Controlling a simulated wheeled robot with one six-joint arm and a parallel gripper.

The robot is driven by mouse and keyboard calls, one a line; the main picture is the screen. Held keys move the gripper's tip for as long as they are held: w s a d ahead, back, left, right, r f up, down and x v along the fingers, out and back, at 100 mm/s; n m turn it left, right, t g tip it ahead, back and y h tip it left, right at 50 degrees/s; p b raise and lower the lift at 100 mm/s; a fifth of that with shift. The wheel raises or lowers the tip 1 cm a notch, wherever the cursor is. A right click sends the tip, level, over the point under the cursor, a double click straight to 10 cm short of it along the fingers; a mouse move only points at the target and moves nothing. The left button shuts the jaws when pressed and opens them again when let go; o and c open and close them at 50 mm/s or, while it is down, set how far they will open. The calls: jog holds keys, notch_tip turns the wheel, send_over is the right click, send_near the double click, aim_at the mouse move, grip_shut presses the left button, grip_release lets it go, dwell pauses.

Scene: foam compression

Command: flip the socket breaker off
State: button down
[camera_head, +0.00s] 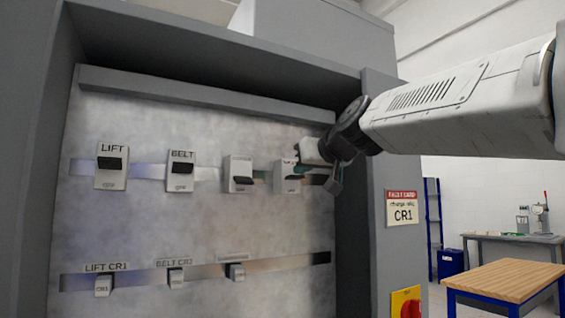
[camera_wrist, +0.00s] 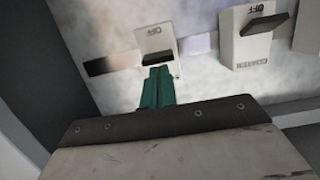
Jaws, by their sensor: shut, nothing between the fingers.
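The upper row of the panel holds white breakers with dark levers. The rightmost breaker (camera_head: 284,186), which I take as the socket breaker, is partly covered by my gripper (camera_head: 298,160); its label is hidden. In the upside-down wrist view this breaker (camera_wrist: 153,40) shows OFF and a dark lever (camera_wrist: 158,59). My green fingers (camera_wrist: 158,86) are shut and empty, with their tips at the lever's edge on the side away from OFF. I cannot tell whether they touch it. The lever's exact position is unclear.
The neighbouring breaker (camera_head: 238,174) has its lever low; BELT (camera_head: 181,171) and LIFT (camera_head: 111,167) have theirs higher. Smaller switches (camera_head: 103,285) line the lower row. The cabinet's right side wall (camera_head: 380,230) is close to my gripper. A wooden-topped table (camera_head: 508,279) stands at right.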

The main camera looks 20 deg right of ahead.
jog(key=shift+s+f, duration=0.15)
jog(key=shift+f, duration=0.55)
jog(key=shift+s+f, duration=0.1)
jog(key=shift+f, duration=0.55)
jog(key=shift+f, duration=0.25)
